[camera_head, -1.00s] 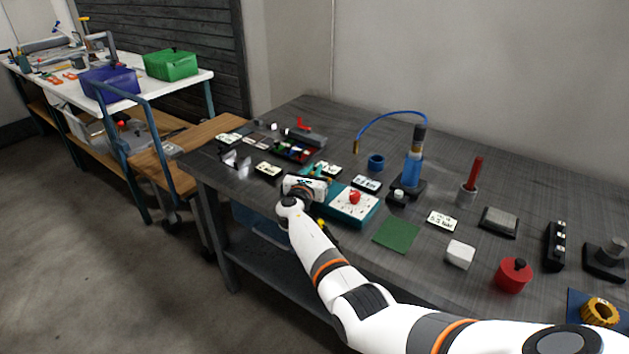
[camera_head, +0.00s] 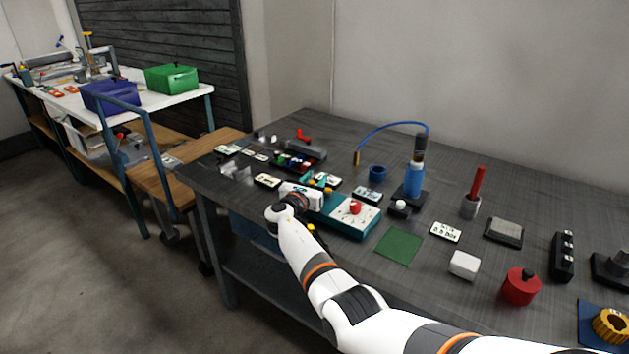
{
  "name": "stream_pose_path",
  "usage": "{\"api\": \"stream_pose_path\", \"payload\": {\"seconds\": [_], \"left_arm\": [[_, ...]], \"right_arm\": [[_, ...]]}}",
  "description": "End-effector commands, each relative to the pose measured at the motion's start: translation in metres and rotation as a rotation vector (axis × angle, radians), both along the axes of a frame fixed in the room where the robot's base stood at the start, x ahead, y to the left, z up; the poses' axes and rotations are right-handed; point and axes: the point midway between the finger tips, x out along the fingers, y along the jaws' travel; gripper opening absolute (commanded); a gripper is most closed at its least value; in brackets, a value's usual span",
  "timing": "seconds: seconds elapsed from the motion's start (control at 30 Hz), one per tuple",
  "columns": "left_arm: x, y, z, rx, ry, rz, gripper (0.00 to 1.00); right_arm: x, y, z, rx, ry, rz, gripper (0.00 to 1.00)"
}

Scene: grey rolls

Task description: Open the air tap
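A red lever (camera_head: 304,136) stands on a grey body (camera_head: 306,149) at the back left of the dark table. A teal box (camera_head: 345,228) with a white top carries a red knob (camera_head: 355,208) near the front edge. I cannot tell for certain which of these is the air tap. My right gripper (camera_head: 318,184) is over the table, just left of the teal box and in front of the red lever, apart from the lever. Its wrist and white housing hide most of its fingers, so its opening cannot be made out. My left gripper is out of view.
A blue cylinder (camera_head: 413,181) with a curved blue hose (camera_head: 385,127) stands behind the teal box. A tray (camera_head: 283,167) of small coloured parts lies beyond my gripper. A green mat (camera_head: 400,246), white block (camera_head: 464,265) and red pot (camera_head: 520,286) lie to the right.

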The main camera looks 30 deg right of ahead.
Motion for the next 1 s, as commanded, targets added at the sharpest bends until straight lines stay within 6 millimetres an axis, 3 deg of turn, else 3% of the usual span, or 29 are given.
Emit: {"api": "stream_pose_path", "payload": {"seconds": [0.37,0.8,1.0], "left_arm": [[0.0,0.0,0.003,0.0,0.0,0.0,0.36],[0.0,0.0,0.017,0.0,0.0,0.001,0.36],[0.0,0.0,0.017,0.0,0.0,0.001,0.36]], "right_arm": [[-0.004,0.007,0.001,0.0,-0.001,0.002,0.37],[-0.05,0.077,0.0,0.001,0.0,0.002,0.37],[-0.063,0.097,0.0,0.001,-0.001,0.001,0.37]]}}
